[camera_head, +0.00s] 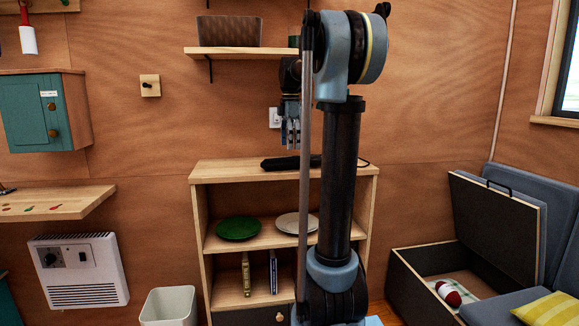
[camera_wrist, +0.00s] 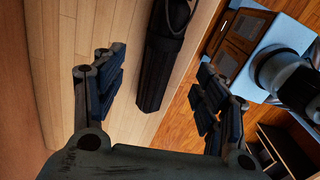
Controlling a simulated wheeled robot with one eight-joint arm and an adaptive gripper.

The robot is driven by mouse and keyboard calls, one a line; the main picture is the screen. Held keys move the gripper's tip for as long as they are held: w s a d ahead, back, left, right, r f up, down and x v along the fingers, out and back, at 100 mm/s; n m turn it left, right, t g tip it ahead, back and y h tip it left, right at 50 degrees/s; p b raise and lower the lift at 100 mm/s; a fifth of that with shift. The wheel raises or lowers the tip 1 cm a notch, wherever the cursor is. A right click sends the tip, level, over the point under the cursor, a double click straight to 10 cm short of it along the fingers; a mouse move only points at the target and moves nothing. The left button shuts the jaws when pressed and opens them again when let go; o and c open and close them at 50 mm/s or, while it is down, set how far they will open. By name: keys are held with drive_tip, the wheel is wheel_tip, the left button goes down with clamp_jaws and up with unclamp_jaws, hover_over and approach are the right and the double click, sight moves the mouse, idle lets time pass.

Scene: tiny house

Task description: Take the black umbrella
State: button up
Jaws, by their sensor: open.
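The black umbrella (camera_head: 284,163) lies flat on top of the wooden shelf unit (camera_head: 225,172), partly hidden behind my arm. It also shows in the wrist view (camera_wrist: 157,65), lying on the pale wooden boards near the edge. My gripper (camera_head: 290,140) hangs above the shelf top, over the umbrella. In the wrist view my gripper (camera_wrist: 160,105) is open, with one finger on each side of the umbrella in the picture. Nothing is between the fingers in their grip. How far the umbrella is below the fingertips is hard to tell.
A wall shelf (camera_head: 240,52) holding a basket is above. A white bin (camera_head: 168,307) stands left. An open storage bench (camera_head: 430,270) is at right.

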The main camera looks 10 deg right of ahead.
sight(291, 169)
drive_tip(key=shift+d+f, duration=0.15)
drive_tip(key=shift+f, duration=1.7)
drive_tip(key=shift+d+f, duration=0.1)
drive_tip(key=shift+f, duration=1.75)
drive_tip(key=shift+c, duration=0.6)
drive_tip(key=c, duration=1.3)
